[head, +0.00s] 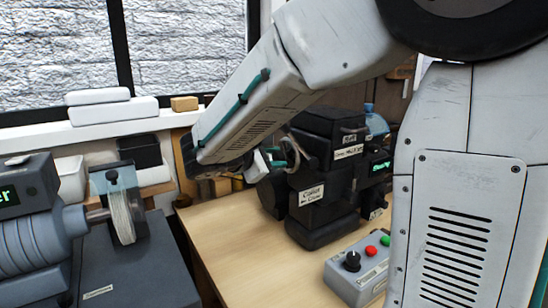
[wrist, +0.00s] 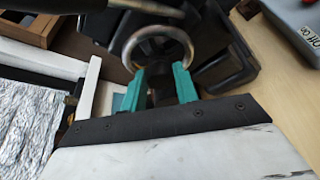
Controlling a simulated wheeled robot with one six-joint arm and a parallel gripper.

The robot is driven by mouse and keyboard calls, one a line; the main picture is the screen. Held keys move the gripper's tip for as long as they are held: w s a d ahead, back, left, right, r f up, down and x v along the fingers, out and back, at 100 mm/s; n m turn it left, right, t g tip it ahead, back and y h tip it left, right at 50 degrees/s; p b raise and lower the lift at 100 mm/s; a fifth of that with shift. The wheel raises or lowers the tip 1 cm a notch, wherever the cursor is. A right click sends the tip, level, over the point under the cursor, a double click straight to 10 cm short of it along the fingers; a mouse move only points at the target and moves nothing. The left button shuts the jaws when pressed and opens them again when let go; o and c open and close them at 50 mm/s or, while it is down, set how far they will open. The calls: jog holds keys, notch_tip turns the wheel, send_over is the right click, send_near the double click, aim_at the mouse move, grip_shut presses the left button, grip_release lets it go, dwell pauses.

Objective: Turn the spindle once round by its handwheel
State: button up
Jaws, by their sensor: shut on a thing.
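The handwheel (head: 294,152) is a metal ring on the left side of a black machine (head: 322,195) on the bench. In the wrist view the handwheel (wrist: 158,32) curves in front of my teal fingers. My gripper (head: 268,160) reaches it from the left, partly hidden behind my forearm. In the wrist view my gripper (wrist: 160,72) has its two fingers apart, at the lower rim of the ring, shut on it. The exact contact is hard to make out. The spindle behind the wheel is not clearly visible.
A grey control box (head: 358,270) with red and green buttons stands on the wooden bench (head: 240,240) at front right. A grey machine with a pale wheel (head: 122,218) stands at left. White boxes (head: 112,110) lie on the windowsill. Bare bench lies between the machines.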

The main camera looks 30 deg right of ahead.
jog(key=shift+s+f+m+t+h, duration=0.15)
jog(key=shift+m+t, duration=0.25)
jog(key=shift+m, duration=0.5)
jog(key=shift+f+m+t+h, duration=0.1)
jog(key=shift+m+t+h, duration=0.25)
jog(key=shift+m, duration=0.55)
jog(key=shift+f+m+t+h, duration=0.1)
jog(key=shift+m+t+h, duration=0.55)
jog(key=shift+m, duration=1.55)
jog(key=o, duration=1)
jog(key=shift+a, duration=0.1)
jog(key=v, duration=0.7)
jog(key=shift+s+a+f, duration=0.1)
jog(key=shift+s+a, duration=0.1)
jog(key=shift+a, duration=0.05)
